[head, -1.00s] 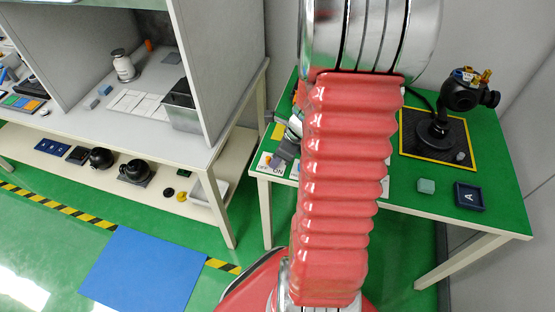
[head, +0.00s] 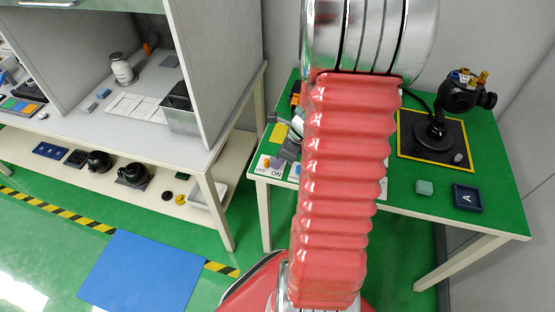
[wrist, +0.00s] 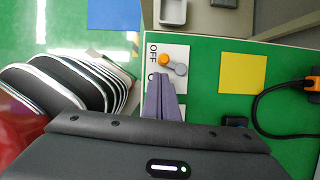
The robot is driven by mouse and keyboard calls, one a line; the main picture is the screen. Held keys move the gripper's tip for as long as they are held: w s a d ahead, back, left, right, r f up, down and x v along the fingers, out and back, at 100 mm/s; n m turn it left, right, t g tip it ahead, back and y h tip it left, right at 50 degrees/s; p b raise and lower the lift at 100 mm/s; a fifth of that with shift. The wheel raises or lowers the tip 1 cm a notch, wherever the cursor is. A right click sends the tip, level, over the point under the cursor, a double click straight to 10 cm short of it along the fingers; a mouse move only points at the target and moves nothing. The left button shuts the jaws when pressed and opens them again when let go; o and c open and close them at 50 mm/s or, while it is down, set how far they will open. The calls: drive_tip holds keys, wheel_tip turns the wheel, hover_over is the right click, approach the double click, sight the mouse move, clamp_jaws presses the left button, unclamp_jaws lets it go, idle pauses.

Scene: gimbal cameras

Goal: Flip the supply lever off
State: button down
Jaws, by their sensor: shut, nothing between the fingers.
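The supply lever (wrist: 175,66) sits on a white panel (wrist: 179,52) marked OFF and ON in the wrist view. Its orange knob (wrist: 163,60) is beside the OFF lettering, and its grey arm slants down to the right. In the head view the knob (head: 267,163) shows above the OFF label on the panel (head: 262,169). My gripper (wrist: 160,76) is shut and empty. Its fingertips are just below the knob in the picture and partly hide the ON lettering; I cannot tell if they touch the lever. In the head view my gripper (head: 283,158) is partly hidden by my red arm.
A yellow square (wrist: 243,73) and a black cable (wrist: 263,97) lie right of the panel.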

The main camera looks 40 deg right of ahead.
drive_tip(key=s, duration=0.3)
drive_tip(key=shift+s+d+r, duration=0.1)
drive_tip(key=shift+s+r, duration=0.05)
drive_tip(key=shift+s, duration=0.05)
drive_tip(key=a+v, duration=0.1)
drive_tip(key=v, duration=0.8)
drive_tip(key=shift+s+a+r, duration=0.2)
drive_tip(key=shift+a+r, duration=0.1)
drive_tip(key=a+r+n, duration=0.5)
drive_tip(key=a+n, duration=0.3)
drive_tip(key=n, duration=0.2)
drive_tip(key=s+a+r+n+t+h, duration=0.1)
drive_tip(key=a+r+n, duration=0.4)
drive_tip(key=a+n, duration=0.3)
drive_tip(key=a+r+n+h, duration=0.1)
drive_tip(key=a+r+n, duration=0.4)
drive_tip(key=a+n, duration=0.3)
drive_tip(key=n, duration=0.4)
drive_tip(key=shift+s+a+r+n+t, duration=0.2)
drive_tip(key=shift+a+n+t, duration=0.1)
drive_tip(key=shift+a, duration=0.05)
